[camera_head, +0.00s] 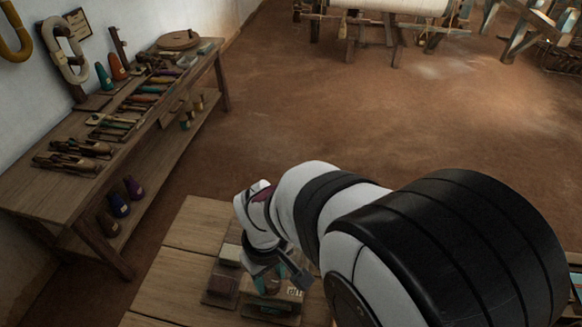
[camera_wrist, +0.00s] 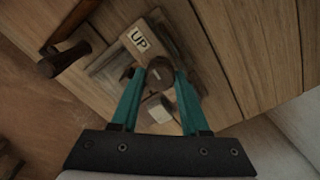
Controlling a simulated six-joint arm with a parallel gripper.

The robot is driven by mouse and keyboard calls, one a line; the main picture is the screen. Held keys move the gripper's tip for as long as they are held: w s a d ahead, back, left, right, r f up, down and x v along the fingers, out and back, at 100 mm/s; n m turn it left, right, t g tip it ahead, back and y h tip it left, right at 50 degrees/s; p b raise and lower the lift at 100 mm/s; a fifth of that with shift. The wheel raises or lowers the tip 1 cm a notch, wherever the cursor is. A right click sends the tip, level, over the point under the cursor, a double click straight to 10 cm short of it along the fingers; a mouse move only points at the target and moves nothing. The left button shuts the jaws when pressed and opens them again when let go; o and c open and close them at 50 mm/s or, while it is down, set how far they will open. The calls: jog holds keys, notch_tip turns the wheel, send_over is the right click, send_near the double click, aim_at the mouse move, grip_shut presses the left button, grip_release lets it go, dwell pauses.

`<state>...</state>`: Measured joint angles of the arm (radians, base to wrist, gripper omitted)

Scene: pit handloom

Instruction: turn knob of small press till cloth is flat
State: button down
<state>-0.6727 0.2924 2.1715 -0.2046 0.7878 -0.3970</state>
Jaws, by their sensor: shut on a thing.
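The small press is a low wooden block (camera_wrist: 112,68) on the bench, seen in the wrist view with a pale label marked "UP" (camera_wrist: 139,40). Its dark brown round knob (camera_wrist: 158,80) sits between the teal fingers of my gripper (camera_wrist: 163,73), which is shut on it. In the head view my gripper (camera_head: 268,280) is over the press (camera_head: 270,308), mostly hidden by my wrist and fingers. A small pale piece (camera_wrist: 159,113) shows between the fingers in the wrist view. I cannot tell whether it is the cloth or how flat the cloth lies.
A dark reddish block (camera_head: 221,286) and a pale-topped piece (camera_head: 230,254) are beside the press on the wooden bench (camera_head: 195,232). A dark cylindrical handle (camera_wrist: 65,60) lies near the press. A tool table (camera_head: 50,185) stands left; the floor (camera_head: 330,110) between is clear.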

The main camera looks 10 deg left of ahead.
jog(key=m, duration=0.5)
jog(key=shift+m, duration=2.3)
jog(key=shift+c, duration=2)
grip_release()
jog(key=shift+r, duration=0.15)
